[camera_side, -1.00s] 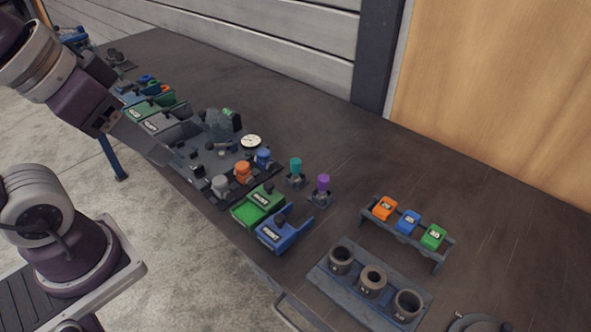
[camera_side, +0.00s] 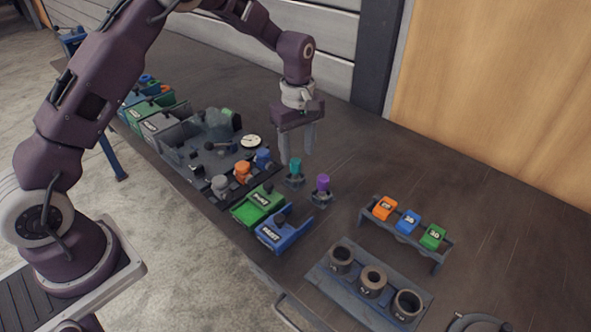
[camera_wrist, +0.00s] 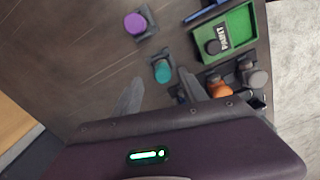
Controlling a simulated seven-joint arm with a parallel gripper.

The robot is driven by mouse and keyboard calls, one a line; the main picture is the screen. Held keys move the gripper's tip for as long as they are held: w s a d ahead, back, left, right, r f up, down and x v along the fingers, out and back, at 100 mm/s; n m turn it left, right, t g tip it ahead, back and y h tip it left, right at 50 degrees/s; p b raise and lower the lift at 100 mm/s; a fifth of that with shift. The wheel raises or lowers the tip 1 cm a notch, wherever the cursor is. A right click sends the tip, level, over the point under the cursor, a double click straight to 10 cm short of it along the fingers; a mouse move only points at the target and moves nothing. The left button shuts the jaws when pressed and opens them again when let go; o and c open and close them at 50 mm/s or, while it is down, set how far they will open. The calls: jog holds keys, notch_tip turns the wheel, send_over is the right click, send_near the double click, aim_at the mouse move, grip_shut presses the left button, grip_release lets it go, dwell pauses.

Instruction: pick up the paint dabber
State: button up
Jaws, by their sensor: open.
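I cannot tell for certain which tool is the paint dabber. A teal-capped piece (camera_side: 295,165) stands upright in a small dark holder, and a purple-capped piece (camera_side: 322,183) stands beside it to the right. The green bin (camera_side: 252,212), marked PAINT in the wrist view (camera_wrist: 239,27), has a dark round knob in it. My gripper (camera_side: 297,150) is open and empty, pointing down just above and behind the teal piece. In the wrist view, the teal cap (camera_wrist: 162,71) lies roughly between my gripper's fingers (camera_wrist: 160,88); the purple cap (camera_wrist: 136,23) is farther off.
A blue bin (camera_side: 282,236) stands next to the green one. A dark tray with orange (camera_side: 243,172), blue and grey pieces lies to the left. A rack (camera_side: 440,262) of orange, blue and green blocks and a holder with cups (camera_side: 340,258) stand right. The back of the bench is clear.

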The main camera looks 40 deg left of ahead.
aim_at(295, 160)
jog(key=f, duration=0.4)
jog(key=shift+s+a, duration=0.15)
jog(key=shift+s, duration=0.05)
grip_shut()
jog(key=shift+r, duration=0.1)
jog(key=shift+r, duration=0.1)
notch_tip(295, 160, up, 10)
jog(key=shift+f, duration=0.1)
